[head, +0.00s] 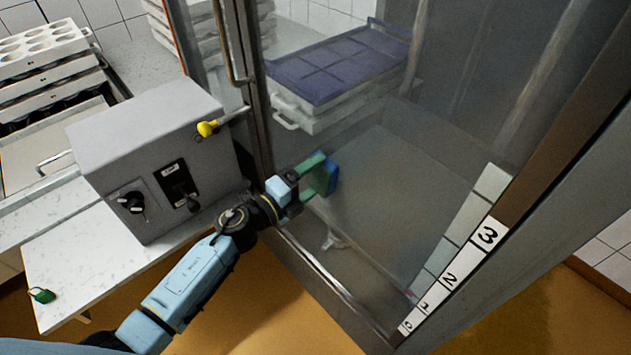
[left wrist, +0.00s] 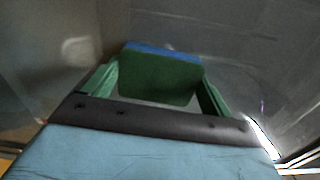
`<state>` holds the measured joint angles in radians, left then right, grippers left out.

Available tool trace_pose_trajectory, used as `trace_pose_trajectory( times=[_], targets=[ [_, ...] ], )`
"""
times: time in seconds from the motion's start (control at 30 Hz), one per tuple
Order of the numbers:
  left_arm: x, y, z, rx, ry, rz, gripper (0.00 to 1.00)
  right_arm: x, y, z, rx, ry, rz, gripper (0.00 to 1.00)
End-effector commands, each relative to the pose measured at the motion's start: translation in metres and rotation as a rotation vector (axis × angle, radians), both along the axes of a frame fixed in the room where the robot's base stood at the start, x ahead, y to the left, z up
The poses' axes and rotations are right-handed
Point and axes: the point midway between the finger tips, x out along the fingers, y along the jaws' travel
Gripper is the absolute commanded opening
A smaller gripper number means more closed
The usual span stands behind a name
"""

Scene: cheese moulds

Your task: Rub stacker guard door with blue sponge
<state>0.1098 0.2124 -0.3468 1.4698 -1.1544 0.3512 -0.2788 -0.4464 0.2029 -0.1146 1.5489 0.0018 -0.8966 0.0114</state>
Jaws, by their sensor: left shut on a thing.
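My left gripper (head: 300,190) is shut on the blue sponge (head: 332,174), which has a green side and a blue side. In the left wrist view the sponge (left wrist: 160,78) sits between the green fingers, with its blue side (left wrist: 160,49) facing away from me. The sponge is at the lower left part of the clear stacker guard door (head: 400,150), blue side towards the pane. I cannot tell for sure whether it touches the pane. The door also fills the left wrist view (left wrist: 240,60). My right gripper is not in view.
A grey control box (head: 150,150) with knobs and a yellow-tipped lever (head: 208,128) stands left of the door. Behind the pane is a stack with a blue mould top (head: 340,65). A numbered strip (head: 465,255) runs along the door's right. A green object (head: 42,295) lies on the shelf.

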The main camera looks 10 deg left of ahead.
Motion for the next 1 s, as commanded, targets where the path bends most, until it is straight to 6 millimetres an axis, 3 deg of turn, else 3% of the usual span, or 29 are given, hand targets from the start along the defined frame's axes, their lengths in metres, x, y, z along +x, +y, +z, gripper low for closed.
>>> trace_pose_trajectory(
  times=[0.3, 1.0],
  targets=[
    [0.019, 0.02, -0.001, 0.002, -0.001, 0.001, 0.64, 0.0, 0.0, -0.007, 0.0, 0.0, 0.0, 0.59],
    [0.041, 0.052, 0.0, 0.001, -0.001, 0.001, 0.64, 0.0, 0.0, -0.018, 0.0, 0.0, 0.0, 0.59]
  ],
)
